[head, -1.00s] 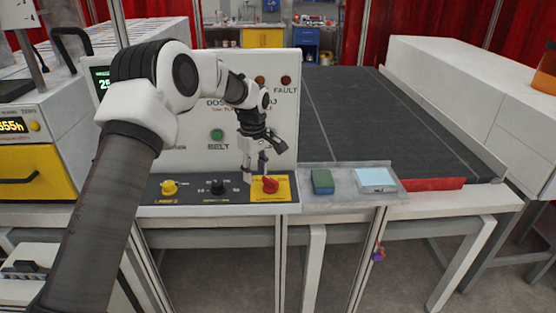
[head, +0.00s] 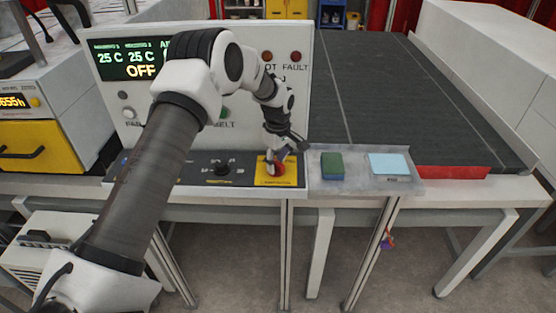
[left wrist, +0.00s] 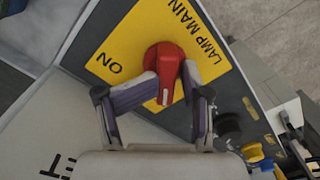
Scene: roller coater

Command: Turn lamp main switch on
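The lamp main switch is a red rotary knob on a yellow plate marked LAMP MAIN and ON. It sits at the right end of the dark control strip in the head view (head: 277,170) and centrally in the left wrist view (left wrist: 165,65). A white mark on the knob faces the gripper, not the ON label. My left gripper (head: 281,157) reaches down to the knob. In the left wrist view its two fingers (left wrist: 171,84) stand one on each side of the knob and appear to press on it. My right gripper is not in view.
A black knob (head: 222,168) is left of the switch on the strip. A display (head: 128,61) above reads 25 C and OFF. A green block (head: 331,165) and a light blue block (head: 389,165) lie on a metal tray to the right, beside the dark conveyor belt (head: 400,100).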

